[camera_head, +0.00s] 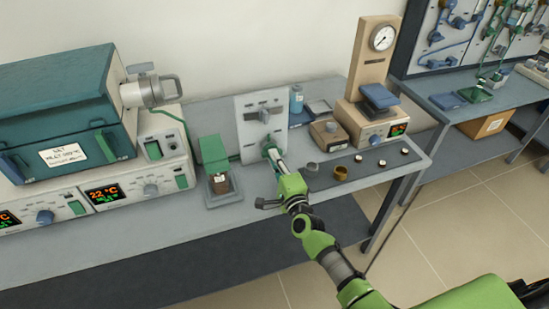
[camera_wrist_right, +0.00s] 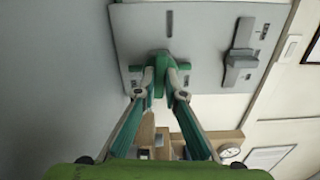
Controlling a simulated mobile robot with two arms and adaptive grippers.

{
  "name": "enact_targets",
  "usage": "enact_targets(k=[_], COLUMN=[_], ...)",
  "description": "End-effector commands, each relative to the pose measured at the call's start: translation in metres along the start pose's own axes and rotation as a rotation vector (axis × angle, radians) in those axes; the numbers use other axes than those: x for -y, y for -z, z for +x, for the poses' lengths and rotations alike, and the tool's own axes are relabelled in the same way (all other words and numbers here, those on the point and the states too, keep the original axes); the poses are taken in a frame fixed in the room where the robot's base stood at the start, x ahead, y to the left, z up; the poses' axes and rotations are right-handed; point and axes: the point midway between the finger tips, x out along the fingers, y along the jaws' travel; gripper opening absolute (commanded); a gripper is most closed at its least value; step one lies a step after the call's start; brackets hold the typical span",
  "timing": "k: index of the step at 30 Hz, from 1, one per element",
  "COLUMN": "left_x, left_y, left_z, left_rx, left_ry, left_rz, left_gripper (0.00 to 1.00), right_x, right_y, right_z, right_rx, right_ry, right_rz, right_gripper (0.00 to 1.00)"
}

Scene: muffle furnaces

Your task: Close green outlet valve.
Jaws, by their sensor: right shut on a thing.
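A light grey upright panel (camera_head: 261,104) stands on the bench in the head view, with a grey handle (camera_head: 264,113) on its upper part. My right gripper (camera_head: 275,157) reaches the lower part of this panel. In the wrist view, my right gripper (camera_wrist_right: 163,83) has its fingertips on both sides of the green outlet valve's handle (camera_wrist_right: 159,61) and is shut on it. The grey handle (camera_wrist_right: 239,55) sits beside it on the panel, apart from the fingers. In the head view the gripper mostly hides the green valve. My left gripper is not in view.
The teal furnace (camera_head: 65,110) is further left. A wooden gauge stand (camera_head: 372,60) is right. Small rings and weights lie on a dark strip (camera_head: 350,172) right of my gripper.

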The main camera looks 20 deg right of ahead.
Motion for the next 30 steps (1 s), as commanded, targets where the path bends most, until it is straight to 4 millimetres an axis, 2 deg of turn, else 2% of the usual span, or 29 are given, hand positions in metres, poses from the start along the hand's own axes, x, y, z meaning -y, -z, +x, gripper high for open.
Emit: enact_targets(k=[9, 24, 25, 26, 27, 30], left_x=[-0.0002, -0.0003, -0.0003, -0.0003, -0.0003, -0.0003], left_y=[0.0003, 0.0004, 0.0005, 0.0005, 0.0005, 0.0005], left_z=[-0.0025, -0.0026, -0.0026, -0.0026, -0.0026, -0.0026], left_rx=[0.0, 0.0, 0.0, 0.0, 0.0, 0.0], left_ry=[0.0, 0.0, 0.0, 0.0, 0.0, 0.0], left_rz=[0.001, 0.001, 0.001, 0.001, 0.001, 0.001], left_gripper=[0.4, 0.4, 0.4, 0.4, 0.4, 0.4], right_x=[-0.001, -0.0016, -0.0017, -0.0017, -0.0016, -0.0014], right_y=[-0.0008, -0.0009, -0.0009, -0.0009, -0.0008, -0.0006], right_z=[-0.0002, -0.0003, -0.0003, -0.0003, -0.0003, -0.0003], right_rx=[0.001, 0.002, 0.002, 0.002, 0.002, 0.001], right_ry=[-0.002, -0.003, -0.003, -0.003, -0.002, -0.002], right_rz=[-0.103, -0.121, -0.121, -0.121, -0.121, -0.12], right_gripper=[0.0, 0.0, 0.15, 0.23, 0.27, 0.27])
